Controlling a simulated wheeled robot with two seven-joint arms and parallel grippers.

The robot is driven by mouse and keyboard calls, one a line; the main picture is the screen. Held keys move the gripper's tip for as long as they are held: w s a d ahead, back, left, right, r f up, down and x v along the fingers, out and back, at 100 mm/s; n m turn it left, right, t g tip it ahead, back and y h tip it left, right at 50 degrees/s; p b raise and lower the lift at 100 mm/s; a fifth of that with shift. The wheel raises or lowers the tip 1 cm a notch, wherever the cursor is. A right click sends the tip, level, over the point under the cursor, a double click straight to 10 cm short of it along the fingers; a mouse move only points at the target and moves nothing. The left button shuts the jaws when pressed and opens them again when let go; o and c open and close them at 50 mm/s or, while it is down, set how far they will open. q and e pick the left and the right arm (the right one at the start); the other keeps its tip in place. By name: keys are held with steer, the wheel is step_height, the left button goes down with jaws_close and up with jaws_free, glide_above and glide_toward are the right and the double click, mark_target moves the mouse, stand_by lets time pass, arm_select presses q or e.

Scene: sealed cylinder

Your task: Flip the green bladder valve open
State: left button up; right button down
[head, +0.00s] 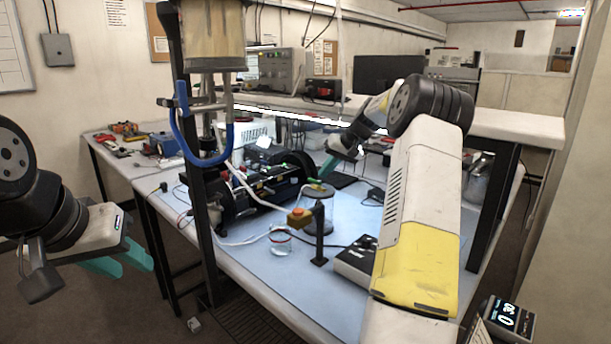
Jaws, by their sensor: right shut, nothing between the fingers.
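A small green piece (318,187), which looks like the bladder valve, sits at the top of a clear jar (317,212) on the workbench. It is too small to tell whether it is open or closed. My right gripper (327,168) is shut and empty, with its teal fingertips pointing down, a little above the green piece and apart from it in the picture.
A blue-topped workbench (270,295) holds a dark apparatus (265,188), a glass beaker (280,241), a yellow box with an orange button (299,216) on a black post, and a control box (356,258). A dark upright with a blue tube (184,140) stands at the left.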

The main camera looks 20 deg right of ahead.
steer(key=v, duration=0.5)
steer(key=shift+w+d, duration=0.1)
steer(key=shift+r, duration=0.1)
